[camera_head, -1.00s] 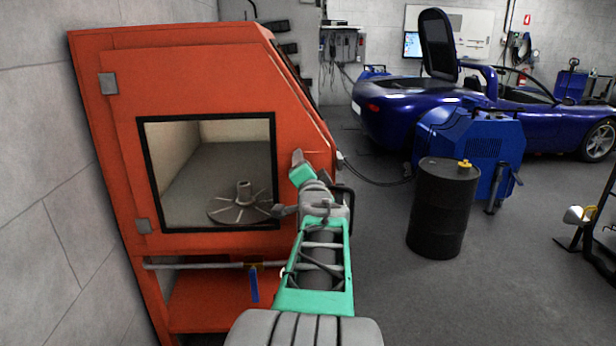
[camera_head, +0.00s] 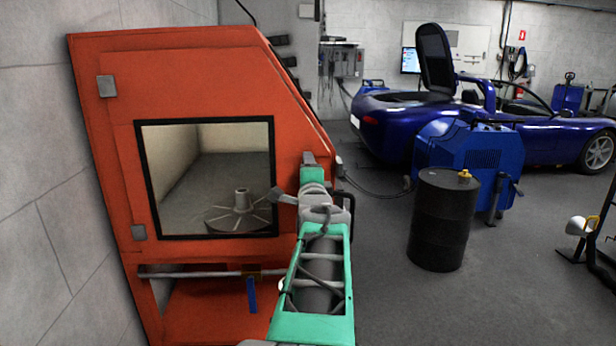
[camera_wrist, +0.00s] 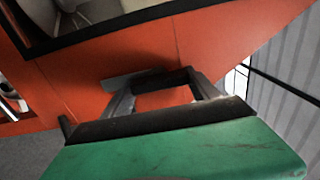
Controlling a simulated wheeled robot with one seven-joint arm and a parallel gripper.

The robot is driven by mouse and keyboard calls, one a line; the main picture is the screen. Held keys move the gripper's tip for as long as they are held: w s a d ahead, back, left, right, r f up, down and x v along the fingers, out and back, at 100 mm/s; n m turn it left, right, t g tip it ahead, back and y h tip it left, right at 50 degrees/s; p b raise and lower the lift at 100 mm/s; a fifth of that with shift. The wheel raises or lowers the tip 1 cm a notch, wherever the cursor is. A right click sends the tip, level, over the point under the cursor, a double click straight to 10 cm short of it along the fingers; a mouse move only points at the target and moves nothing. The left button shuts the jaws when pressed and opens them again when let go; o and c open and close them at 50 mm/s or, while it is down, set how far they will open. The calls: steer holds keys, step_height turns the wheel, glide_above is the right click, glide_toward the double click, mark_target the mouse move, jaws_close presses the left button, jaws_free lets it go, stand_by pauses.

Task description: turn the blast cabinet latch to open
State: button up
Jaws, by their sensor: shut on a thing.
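The blast cabinet (camera_head: 100,150) is orange, with a dark-framed window (camera_head: 275,180) in its closed door. My arm reaches up to the door's right edge, and my gripper (camera_head: 308,160) is there. In the wrist view my gripper (camera_wrist: 163,92) has a finger on either side of a dark bar against the orange door. I take this bar to be the latch (camera_wrist: 160,78), and the gripper is shut on it. The gripper hides most of the latch in the head view, so its exact angle cannot be told.
A finned grey part (camera_head: 240,215) lies inside the cabinet behind the window. A blue lever (camera_head: 252,294) hangs from a pipe below. A black drum (camera_head: 442,225), a blue machine (camera_head: 470,155) and a blue car (camera_head: 560,140) stand to the right. Open floor lies between cabinet and drum.

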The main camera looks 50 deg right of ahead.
stand_by(0.4)
steer(key=o, duration=1.4)
steer(key=shift+c, duration=0.2)
steer(key=v, duration=0.7)
steer(key=shift+s+a, duration=0.2)
steer(key=shift+a, duration=0.1)
